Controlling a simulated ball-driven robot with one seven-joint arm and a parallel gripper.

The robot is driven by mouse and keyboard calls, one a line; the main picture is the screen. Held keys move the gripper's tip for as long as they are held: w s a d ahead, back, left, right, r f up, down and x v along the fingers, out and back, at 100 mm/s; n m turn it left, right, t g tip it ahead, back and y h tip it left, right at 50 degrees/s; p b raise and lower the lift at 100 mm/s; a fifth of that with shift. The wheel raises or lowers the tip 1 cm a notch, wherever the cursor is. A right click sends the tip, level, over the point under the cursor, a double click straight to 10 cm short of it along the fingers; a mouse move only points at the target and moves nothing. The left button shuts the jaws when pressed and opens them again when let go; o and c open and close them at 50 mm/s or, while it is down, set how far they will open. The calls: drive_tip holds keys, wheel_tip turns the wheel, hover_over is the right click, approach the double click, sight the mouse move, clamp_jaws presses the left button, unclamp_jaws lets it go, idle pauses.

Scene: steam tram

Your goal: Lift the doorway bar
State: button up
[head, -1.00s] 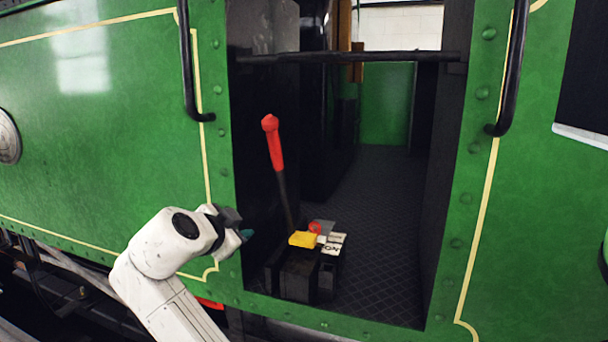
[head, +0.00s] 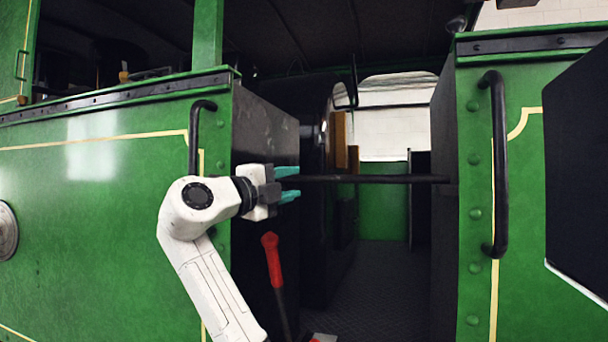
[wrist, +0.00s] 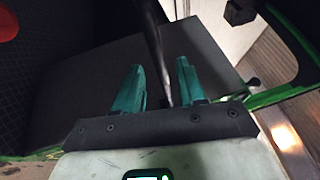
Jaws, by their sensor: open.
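The doorway bar (head: 375,179) is a thin black rod lying level across the opening in the green tram side. My gripper (head: 290,184) is at the bar's left end, its two teal fingers open, one above and one below the bar's line in the head view. In the wrist view the dark bar (wrist: 157,50) runs down toward the gap between the open fingers (wrist: 159,85). I cannot tell whether a finger touches it. The bar's left end is hidden behind my gripper.
A lever with a red handle (head: 272,258) stands below my gripper inside the doorway. Black vertical handrails flank the opening, one at left (head: 194,140) and one at right (head: 497,165). The dark cab floor (head: 375,290) behind the bar is clear.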

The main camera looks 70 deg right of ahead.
sight(302, 181)
drive_tip(key=shift+p+x, duration=0.65)
drive_tip(key=shift+x, duration=1.9)
drive_tip(key=shift+c, duration=0.4)
clamp_jaws()
drive_tip(key=shift+f, duration=0.1)
